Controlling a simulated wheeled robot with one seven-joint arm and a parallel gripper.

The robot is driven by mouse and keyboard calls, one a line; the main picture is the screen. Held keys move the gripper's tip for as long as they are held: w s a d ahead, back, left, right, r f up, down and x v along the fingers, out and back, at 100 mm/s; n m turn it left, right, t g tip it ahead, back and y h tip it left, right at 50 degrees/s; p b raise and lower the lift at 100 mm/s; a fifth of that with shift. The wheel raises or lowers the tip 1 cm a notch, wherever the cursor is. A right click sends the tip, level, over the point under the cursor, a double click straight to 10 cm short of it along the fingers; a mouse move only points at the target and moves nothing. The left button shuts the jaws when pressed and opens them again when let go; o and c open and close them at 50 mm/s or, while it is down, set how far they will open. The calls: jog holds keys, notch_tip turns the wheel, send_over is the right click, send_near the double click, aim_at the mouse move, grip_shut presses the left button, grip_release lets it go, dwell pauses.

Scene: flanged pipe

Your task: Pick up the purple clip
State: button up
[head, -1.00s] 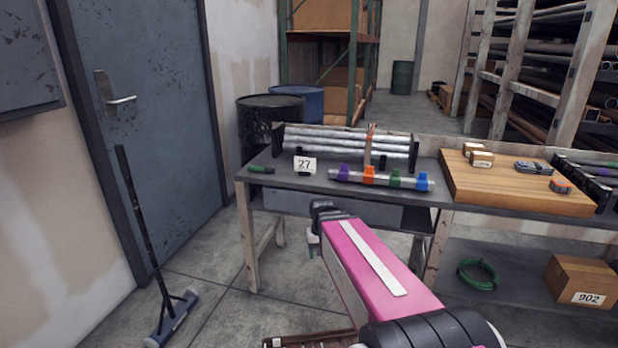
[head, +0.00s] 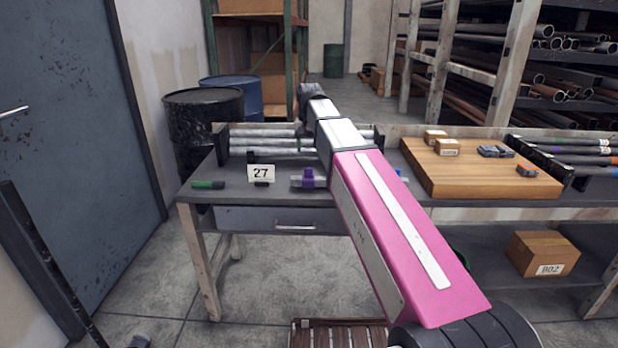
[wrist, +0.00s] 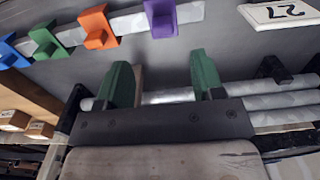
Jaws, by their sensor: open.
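The purple clip (head: 308,179) sits on a pale pipe (head: 296,181) at the front of the workbench, near its left end. In the wrist view the purple clip (wrist: 161,17) is at the top, on the same pipe as an orange clip (wrist: 97,27), a green clip (wrist: 47,43) and a blue clip (wrist: 11,52). My gripper (wrist: 160,68) is open, with nothing between its two green fingers, and is apart from the purple clip. In the head view my arm reaches over the bench and hides the orange and green clips; the fingers cannot be made out there.
A rack of pale pipes (head: 270,133) stands at the back of the workbench (head: 235,198). A card marked 27 (head: 261,173) and a green marker-like item (head: 208,184) lie left of the clip. A wooden board (head: 470,180) with small boxes is at right.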

aim_at(308, 168)
jog(key=shift+w+a+r, duration=0.2)
jog(key=shift+a+r, duration=0.05)
jog(key=shift+r, duration=0.2)
jog(key=shift+a+f, duration=0.1)
jog(key=shift+f, duration=2.65)
jog(key=shift+d+f, duration=0.2)
jog(key=shift+f, duration=2.4)
jog(key=c, duration=1)
